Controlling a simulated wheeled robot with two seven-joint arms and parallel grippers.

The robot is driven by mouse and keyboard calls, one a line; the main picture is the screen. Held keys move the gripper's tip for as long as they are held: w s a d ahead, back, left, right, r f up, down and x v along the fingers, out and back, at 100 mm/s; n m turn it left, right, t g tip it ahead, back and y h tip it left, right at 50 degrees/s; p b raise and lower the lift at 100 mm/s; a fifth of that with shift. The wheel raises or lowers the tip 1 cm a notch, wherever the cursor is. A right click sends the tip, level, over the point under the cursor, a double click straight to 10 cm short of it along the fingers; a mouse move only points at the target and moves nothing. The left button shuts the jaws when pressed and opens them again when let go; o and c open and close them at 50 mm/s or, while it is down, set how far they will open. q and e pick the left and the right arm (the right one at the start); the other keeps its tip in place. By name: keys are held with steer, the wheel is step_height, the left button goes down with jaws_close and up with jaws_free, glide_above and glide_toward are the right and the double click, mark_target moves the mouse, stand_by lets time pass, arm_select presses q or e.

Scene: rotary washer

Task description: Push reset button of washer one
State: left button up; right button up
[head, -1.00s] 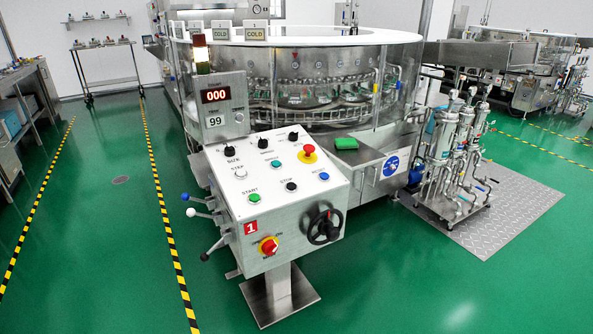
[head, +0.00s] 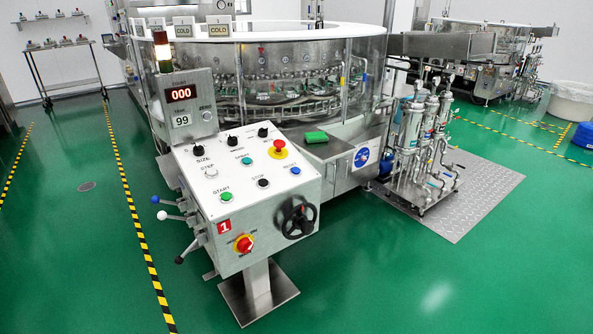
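Washer one's control box (head: 262,195) stands on a metal pedestal left of centre in the head view, with a red label "1" (head: 224,227) on its front. Its sloped top carries a blue button labelled RESET (head: 295,170) near the right edge. Also on it are a green START button (head: 226,196), a black STOP button (head: 264,183), a teal button (head: 246,161) and a red emergency knob on yellow (head: 279,147). The round washer (head: 280,80) stands behind. Neither of my grippers is in view.
A black handwheel (head: 299,221) and a red rotary switch (head: 243,244) stick out of the box's front. Levers (head: 175,216) project on its left. A filter unit (head: 418,150) stands on a metal floor plate to the right. The green floor in front is clear.

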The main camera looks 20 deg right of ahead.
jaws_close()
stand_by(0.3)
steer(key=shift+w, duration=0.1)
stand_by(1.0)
